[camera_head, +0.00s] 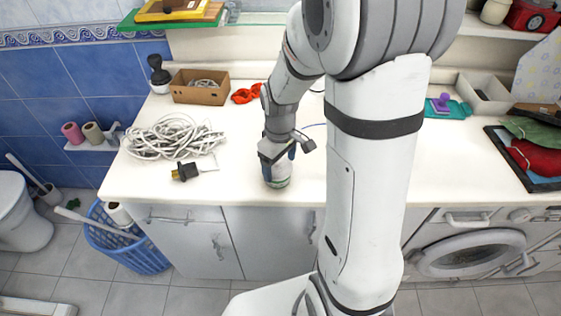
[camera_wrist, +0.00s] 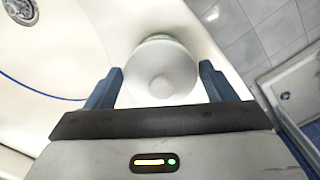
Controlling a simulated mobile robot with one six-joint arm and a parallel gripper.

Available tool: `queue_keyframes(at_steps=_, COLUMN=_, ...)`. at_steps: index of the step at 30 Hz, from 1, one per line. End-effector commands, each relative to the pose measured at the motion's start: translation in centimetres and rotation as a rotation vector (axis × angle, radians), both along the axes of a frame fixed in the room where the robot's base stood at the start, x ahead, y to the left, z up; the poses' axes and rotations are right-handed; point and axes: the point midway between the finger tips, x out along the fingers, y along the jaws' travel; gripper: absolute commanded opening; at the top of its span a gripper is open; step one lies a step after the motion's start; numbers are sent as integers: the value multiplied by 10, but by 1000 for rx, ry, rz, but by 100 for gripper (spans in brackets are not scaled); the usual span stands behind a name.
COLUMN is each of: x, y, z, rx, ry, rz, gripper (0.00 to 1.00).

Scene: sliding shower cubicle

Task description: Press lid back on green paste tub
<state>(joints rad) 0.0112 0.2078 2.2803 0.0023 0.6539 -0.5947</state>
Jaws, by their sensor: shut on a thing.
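My gripper (camera_head: 277,158) points down over the counter near its front edge. In the wrist view my gripper (camera_wrist: 162,68) has its two blue fingers on either side of a round white lid (camera_wrist: 162,88) with a small raised middle, and is shut on it. The green paste tub (camera_head: 278,182) stands upright on the counter right under my gripper, mostly hidden by the fingers. A thin green edge of the tub (camera_wrist: 160,37) shows past the lid's far side. I cannot tell whether the lid is fully seated on the tub.
A coil of white cable (camera_head: 172,138) and a black plug (camera_head: 185,172) lie to the left on the counter (camera_head: 240,160). A cardboard box (camera_head: 198,90) and a red item (camera_head: 246,94) are behind. A sink (camera_wrist: 50,60) shows in the wrist view. The counter's front edge is close.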

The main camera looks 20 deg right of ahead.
Motion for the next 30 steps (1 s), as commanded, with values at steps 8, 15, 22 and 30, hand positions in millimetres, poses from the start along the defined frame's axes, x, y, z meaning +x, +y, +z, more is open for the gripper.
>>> queue_keyframes(at_steps=8, x=0, y=0, z=0, rx=0, ry=0, rz=-1, gripper=56)
queue_keyframes(at_steps=15, x=0, y=0, z=0, rx=0, ry=0, rz=-1, gripper=94)
queue_keyframes(at_steps=22, x=0, y=0, z=0, rx=0, ry=0, rz=-1, gripper=100)
queue_keyframes(at_steps=30, x=0, y=0, z=2, rx=0, ry=0, rz=-1, gripper=100)
